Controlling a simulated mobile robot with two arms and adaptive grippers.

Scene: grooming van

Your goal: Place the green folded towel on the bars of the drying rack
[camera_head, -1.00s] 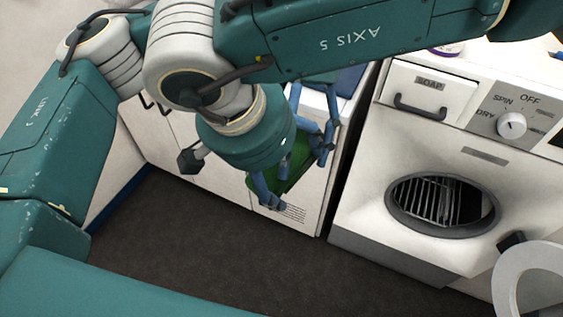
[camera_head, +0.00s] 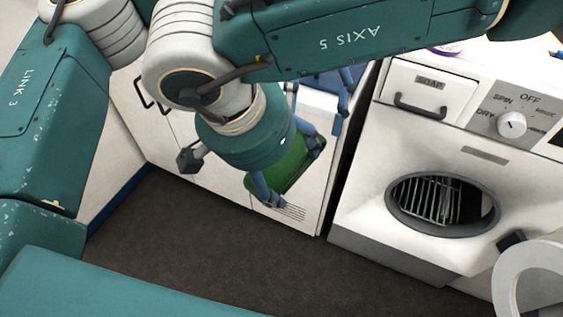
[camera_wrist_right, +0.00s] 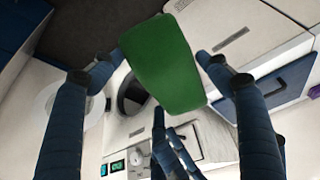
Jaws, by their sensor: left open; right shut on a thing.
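The green folded towel (camera_head: 289,165) is held in my right gripper (camera_head: 292,174), in front of the white cabinet, and my right wrist hides part of it. In the right wrist view the towel (camera_wrist_right: 165,65) is a flat green slab between the blue fingers. My left gripper (camera_head: 342,103) is open, just above and to the right of the towel in the head view, apart from it and partly hidden behind my right arm. Blue finger parts show low in the wrist view; I cannot tell whose. I cannot make out a separate drying rack.
A white washer (camera_head: 400,160) stands at the right, with metal bars (camera_head: 437,200) inside its round opening and a SOAP drawer (camera_head: 428,92). A white cabinet (camera_head: 215,160) stands behind my grippers. The dark floor (camera_head: 185,235) is clear.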

